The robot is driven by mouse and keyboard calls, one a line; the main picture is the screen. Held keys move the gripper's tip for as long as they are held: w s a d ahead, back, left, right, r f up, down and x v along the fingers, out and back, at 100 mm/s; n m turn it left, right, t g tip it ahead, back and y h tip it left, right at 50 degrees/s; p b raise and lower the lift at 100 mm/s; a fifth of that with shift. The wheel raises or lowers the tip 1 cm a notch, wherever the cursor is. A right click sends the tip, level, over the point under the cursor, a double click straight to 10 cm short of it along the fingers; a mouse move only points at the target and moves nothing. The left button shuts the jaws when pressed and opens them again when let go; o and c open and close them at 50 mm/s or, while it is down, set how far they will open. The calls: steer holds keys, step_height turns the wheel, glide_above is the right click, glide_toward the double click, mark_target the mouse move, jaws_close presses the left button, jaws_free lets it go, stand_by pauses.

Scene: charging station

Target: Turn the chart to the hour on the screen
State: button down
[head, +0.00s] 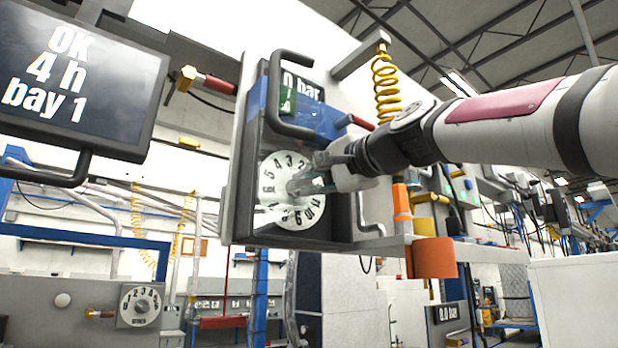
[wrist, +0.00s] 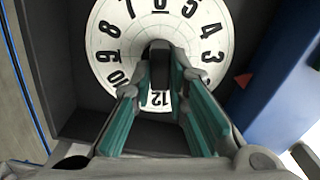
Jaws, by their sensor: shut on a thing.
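The screen (head: 72,72) at the upper left of the head view reads "OK 4 h bay 1". The round white chart (head: 268,203) with black hour numbers sits in a dark recessed case. In the head view its 3 is near the top, with 4 just to its left. The wrist view shows the chart (wrist: 110,48) with 12 toward me. A red pointer (wrist: 243,80) lies to its right, nearest the 3. My gripper (head: 303,184) is shut on the dark hub (wrist: 159,62) at the chart's middle. Its fingers cover part of the chart, around 1 and 11.
A "0 bar" display (head: 303,85) is above the chart. A yellow coiled hose (head: 386,85) hangs above my arm. Orange cylinders (head: 434,257) sit below it. Another dial (head: 140,305) is at the lower left.

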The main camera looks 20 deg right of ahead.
steer(key=shift+f+m+p, duration=0.2)
steer(key=shift+m+p, duration=1.7)
steer(key=shift+m, duration=2.3)
steer(key=c, duration=1.6)
jaws_free()
steer(key=shift+o, duration=0.2)
